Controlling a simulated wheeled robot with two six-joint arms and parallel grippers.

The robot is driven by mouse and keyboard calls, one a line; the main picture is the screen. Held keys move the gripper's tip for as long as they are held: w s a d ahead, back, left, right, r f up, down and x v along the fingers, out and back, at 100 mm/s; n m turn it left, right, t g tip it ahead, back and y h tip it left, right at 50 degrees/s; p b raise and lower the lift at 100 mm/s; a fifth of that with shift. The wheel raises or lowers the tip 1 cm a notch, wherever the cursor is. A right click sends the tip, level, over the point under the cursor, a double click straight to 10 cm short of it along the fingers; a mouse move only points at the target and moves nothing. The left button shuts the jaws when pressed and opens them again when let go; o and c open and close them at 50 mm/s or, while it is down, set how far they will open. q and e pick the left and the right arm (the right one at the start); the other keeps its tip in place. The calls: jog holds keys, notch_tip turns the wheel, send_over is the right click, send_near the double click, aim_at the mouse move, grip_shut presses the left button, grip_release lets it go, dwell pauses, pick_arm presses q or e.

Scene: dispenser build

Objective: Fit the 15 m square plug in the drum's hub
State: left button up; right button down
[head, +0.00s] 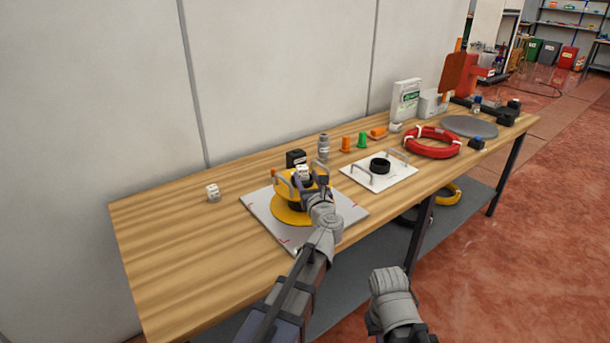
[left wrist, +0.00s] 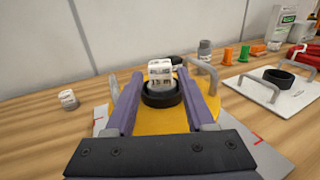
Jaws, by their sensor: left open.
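The plug (left wrist: 160,72), a white block marked "15 m", stands upright at the black hub ring (left wrist: 161,97) of the yellow drum (left wrist: 205,110). Its lower part is hidden by the ring's rim, and how deep it sits cannot be told. In the head view the plug (head: 303,172) shows above the drum (head: 290,212), which lies on a pale base plate (head: 262,211) with grey handles. My left gripper (left wrist: 160,88) is open, with a finger on either side of the hub and plug; it also shows over the drum in the head view (head: 308,182).
A second white block (head: 213,193) stands left on the table. Behind the drum are a black block (head: 295,158) and a grey bottle (head: 323,147). To the right are a white plate (head: 352,176) with a black ring, and a red hose coil (head: 432,142). The table's left end is clear.

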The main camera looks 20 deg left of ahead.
pick_arm(q)
jog(key=v, duration=0.7)
dwell(0.5)
jog(key=shift+s, duration=0.1)
